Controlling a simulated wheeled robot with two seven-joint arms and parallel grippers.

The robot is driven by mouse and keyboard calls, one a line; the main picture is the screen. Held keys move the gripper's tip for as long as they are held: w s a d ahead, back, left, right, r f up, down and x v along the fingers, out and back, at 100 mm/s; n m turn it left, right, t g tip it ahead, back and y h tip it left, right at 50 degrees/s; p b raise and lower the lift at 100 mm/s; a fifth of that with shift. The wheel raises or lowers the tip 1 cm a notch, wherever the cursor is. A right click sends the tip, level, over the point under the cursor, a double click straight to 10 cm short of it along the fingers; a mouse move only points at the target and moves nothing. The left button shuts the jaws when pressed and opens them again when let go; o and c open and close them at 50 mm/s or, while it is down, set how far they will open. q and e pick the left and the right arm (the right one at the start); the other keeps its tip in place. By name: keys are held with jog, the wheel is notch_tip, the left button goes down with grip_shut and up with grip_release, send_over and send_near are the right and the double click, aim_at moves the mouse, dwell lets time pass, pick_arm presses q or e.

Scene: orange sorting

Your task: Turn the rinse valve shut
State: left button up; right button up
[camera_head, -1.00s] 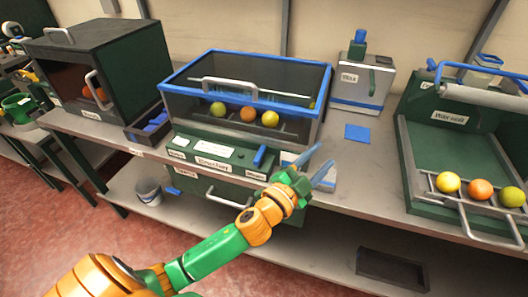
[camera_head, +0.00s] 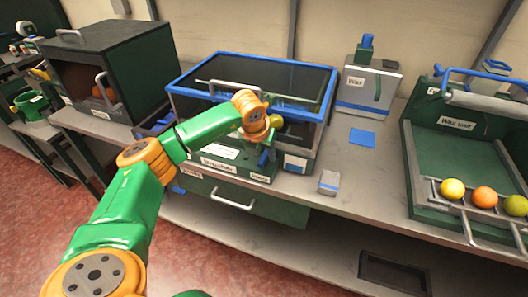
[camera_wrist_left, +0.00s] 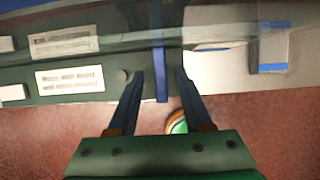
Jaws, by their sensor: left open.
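The rinse valve appears to be the blue lever on the front panel of the blue-rimmed glass box (camera_head: 320,68). In the left wrist view the lever (camera_wrist_left: 161,88) stands upright between the two dark fingers of my left gripper (camera_wrist_left: 159,73), with a small gap on each side. My left gripper (camera_head: 266,152) is open at the front right of the box in the head view, where it largely covers the lever. One yellow-green fruit (camera_head: 276,120) shows in the box beside my wrist; my arm hides the others. My right gripper is not in view.
A green tray (camera_head: 460,150) at the right holds a row of fruit. A small grey block (camera_head: 329,183) lies near the bench edge, and a blue pad (camera_head: 362,137) lies behind it. A dark oven-like box (camera_head: 135,60) stands at the left. The bench between box and tray is mostly clear.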

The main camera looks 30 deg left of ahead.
pick_arm(q)
jog(key=shift+w+a+f, duration=0.1)
jog(key=shift+w+f, duration=0.05)
jog(key=shift+f, duration=0.35)
grip_shut()
jog(key=shift+m, duration=0.3)
jog(key=shift+m+h+b, duration=0.4)
jog(key=shift+m+b, duration=0.05)
jog(key=shift+m, duration=0.35)
jog(key=shift+m+h, duration=0.4)
jog(key=shift+m, duration=0.6)
jog(key=m, duration=0.2)
jog(key=m+h, duration=0.1)
jog(key=m, duration=0.1)
jog(key=shift+a+r+h, duration=0.1)
jog(key=shift+a+h, duration=0.05)
jog(key=shift+h, duration=0.15)
jog(key=shift+w+a+m+g+h, duration=0.1)
jog(key=shift+m+g+h, duration=0.4)
jog(key=shift+m, duration=1.5)
